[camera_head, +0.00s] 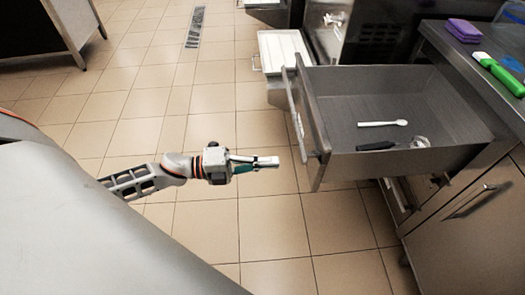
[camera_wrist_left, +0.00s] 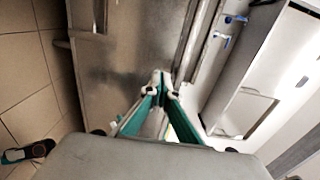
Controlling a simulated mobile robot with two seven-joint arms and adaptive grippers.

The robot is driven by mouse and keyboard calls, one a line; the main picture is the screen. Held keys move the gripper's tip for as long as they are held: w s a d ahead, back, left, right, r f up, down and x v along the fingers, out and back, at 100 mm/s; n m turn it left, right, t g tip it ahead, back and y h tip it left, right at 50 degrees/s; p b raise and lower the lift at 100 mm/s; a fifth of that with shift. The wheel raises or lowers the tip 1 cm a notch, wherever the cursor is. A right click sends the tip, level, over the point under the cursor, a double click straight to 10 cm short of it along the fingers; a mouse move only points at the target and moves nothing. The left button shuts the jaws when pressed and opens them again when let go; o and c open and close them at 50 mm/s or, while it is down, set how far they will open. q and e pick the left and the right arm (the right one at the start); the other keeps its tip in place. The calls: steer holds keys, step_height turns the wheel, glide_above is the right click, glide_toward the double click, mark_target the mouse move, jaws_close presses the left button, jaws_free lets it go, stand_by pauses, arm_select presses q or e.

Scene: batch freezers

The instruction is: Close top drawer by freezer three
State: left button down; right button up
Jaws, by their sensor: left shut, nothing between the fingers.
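The steel top drawer (camera_head: 330,162) is pulled out from the counter on the right in the head view. Its front panel, with a bar handle (camera_head: 294,118), faces left. A white spoon (camera_head: 383,124) and a black-handled utensil (camera_head: 378,146) lie inside. My left gripper (camera_head: 276,161) is shut and empty, a little left of the drawer front in the head view; whether it touches cannot be told. In the left wrist view the teal fingers meet at their tips (camera_wrist_left: 161,80), before a brushed metal panel (camera_wrist_left: 125,75) that looks like the drawer front. My right gripper is out of view.
A purple item (camera_head: 464,30) and a green-and-white tool (camera_head: 500,73) lie on the steel counter (camera_head: 460,65). A white drawer or tray (camera_head: 284,48) juts out farther back. Lower cabinets (camera_head: 465,230) stand below the counter. The tiled floor on the left is clear.

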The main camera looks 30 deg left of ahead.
mark_target(314, 160)
arm_select(q)
steer(key=x, duration=0.9)
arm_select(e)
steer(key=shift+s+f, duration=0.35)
arm_select(q)
steer(key=shift+d, duration=0.1)
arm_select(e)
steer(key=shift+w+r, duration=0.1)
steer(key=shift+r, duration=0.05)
